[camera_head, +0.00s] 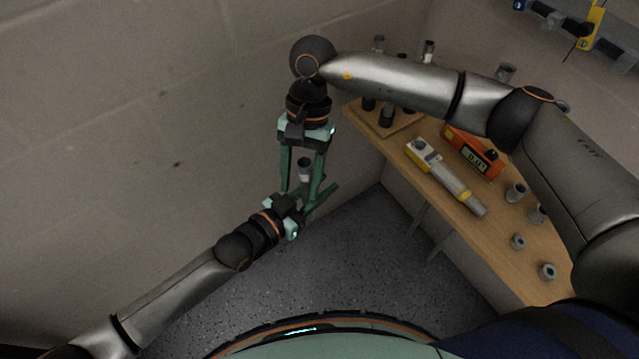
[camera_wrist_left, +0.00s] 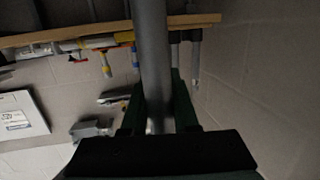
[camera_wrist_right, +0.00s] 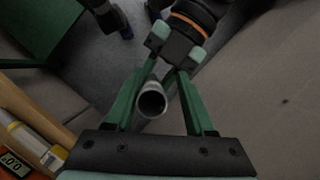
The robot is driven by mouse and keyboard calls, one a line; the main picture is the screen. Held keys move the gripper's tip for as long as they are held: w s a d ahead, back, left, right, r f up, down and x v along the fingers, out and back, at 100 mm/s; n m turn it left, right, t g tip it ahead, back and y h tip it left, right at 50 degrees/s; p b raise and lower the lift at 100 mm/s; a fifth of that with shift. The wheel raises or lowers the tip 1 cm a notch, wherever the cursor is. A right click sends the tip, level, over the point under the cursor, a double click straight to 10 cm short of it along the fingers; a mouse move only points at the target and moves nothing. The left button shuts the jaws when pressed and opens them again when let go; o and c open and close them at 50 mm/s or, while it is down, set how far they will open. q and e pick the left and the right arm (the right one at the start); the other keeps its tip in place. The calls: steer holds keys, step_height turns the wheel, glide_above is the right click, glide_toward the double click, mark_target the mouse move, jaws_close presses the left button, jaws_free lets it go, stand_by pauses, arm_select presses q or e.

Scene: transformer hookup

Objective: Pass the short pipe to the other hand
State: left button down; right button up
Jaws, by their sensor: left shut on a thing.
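The short grey pipe (camera_head: 305,172) is held by my left gripper (camera_head: 303,194) in front of the wall, clear of the bench. In the left wrist view the pipe (camera_wrist_left: 153,50) runs lengthwise between the left fingers (camera_wrist_left: 158,110). My right gripper (camera_head: 303,182) reaches down from above, its fingers spread on either side of the pipe. In the right wrist view the pipe's open round end (camera_wrist_right: 151,102) faces the camera between the open right fingers (camera_wrist_right: 165,85), closer to the left-hand one. Contact with that finger is unclear.
A wooden bench (camera_head: 505,262) stands at the right with an orange meter (camera_head: 472,152), a grey-and-yellow tool (camera_head: 447,178) and several grey fittings (camera_head: 515,192). Tools hang on the wall at upper right. The floor (camera_head: 350,255) below the grippers is clear.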

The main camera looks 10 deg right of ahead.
steer(key=shift+o, duration=0.4)
